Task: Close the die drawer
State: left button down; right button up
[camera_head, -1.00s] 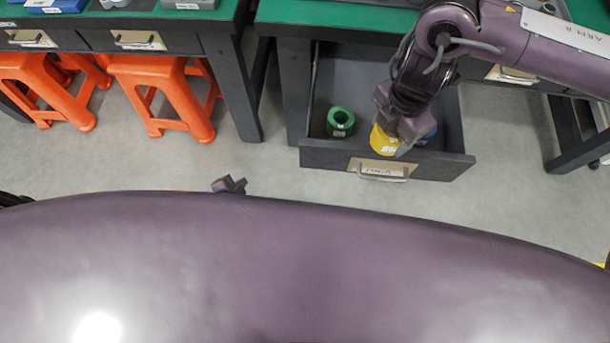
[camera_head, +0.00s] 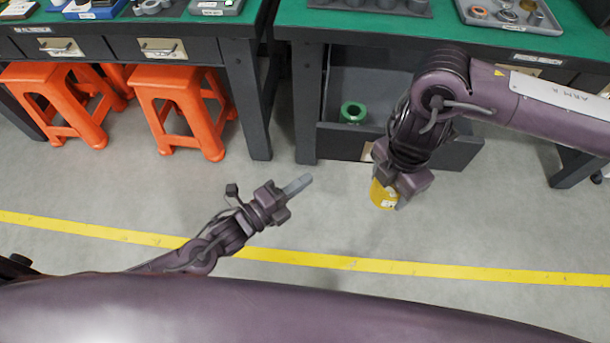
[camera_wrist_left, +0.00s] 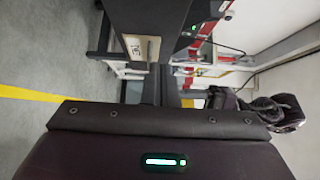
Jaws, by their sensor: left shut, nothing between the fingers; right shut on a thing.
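The die drawer (camera_head: 455,153) stands open below the right-hand green table. A green ring-shaped die (camera_head: 352,113) sits inside it at the left; the arm hides the drawer's middle and most of its handle. My right gripper (camera_head: 397,191) is shut on a yellow die (camera_head: 383,196) and holds it over the floor, on my side of the drawer front. My left gripper (camera_head: 301,183) is shut and empty, left of the yellow die and apart from the drawer, fingers pointing up and right. The left wrist view shows no die and no fingers that I can make out.
Orange stools (camera_head: 180,105) stand under the left table (camera_head: 240,18). A table leg (camera_head: 308,100) is just left of the drawer. Trays of parts (camera_head: 512,14) lie on the tabletops. The floor before the drawer is clear, crossed by a yellow line (camera_head: 330,262).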

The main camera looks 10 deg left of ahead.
aim_at(343, 141)
pick_arm(q)
jog(key=x, duration=0.3)
jog(key=w+a+x, duration=0.1)
jog(key=x, duration=0.6)
jog(key=shift+w+a, duration=0.15)
jog(key=shift+w, duration=0.7)
